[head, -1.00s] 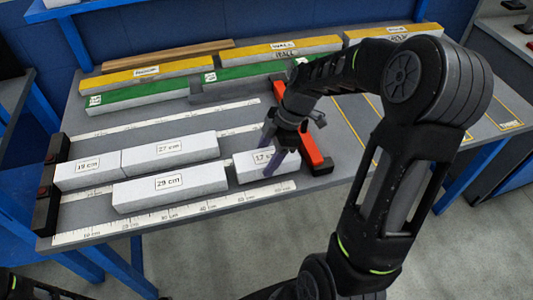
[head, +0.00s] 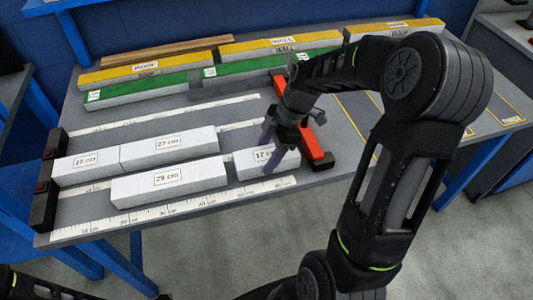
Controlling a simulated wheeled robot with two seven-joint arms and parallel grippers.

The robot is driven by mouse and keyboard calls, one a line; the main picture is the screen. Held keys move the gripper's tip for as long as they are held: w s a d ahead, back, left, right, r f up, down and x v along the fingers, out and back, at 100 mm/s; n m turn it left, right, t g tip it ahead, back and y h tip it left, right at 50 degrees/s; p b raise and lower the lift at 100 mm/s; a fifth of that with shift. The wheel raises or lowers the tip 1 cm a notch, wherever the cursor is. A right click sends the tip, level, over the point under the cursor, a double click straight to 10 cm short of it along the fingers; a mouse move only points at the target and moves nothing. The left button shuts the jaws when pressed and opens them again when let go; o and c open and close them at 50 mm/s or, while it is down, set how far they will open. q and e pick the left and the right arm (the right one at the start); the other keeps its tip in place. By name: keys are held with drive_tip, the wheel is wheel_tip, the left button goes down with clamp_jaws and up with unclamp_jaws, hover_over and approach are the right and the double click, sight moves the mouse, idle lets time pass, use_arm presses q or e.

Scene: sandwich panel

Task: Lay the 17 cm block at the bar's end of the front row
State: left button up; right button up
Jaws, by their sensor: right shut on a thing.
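The white block marked 17 (head: 248,166) lies at the right of the front row, just right of the 29 cm block (head: 140,190) with a small gap between them. My right gripper (head: 272,160) reaches down from above and is shut on the 17 cm block, with its purple fingers over the block's middle. The black and orange-red bar (head: 307,135) stands close beyond the block's right end; whether they touch is hard to tell. The front ruler (head: 110,224) runs along the near edge. My left gripper is not in view.
The 19 cm block (head: 85,165) and 27 cm block (head: 170,148) lie end to end behind the 29 cm block. A black bar (head: 46,185) stands at the left. Yellow and green blocks (head: 150,90) line the back. Right of the orange-red bar, the table has yellow-lined empty areas.

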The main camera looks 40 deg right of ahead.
drive_tip(key=shift+f, duration=0.15)
drive_tip(key=o, duration=1.4)
drive_tip(key=shift+o, duration=0.2)
drive_tip(key=v, duration=0.8)
drive_tip(key=shift+a, duration=0.1)
drive_tip(key=shift+f, duration=0.1)
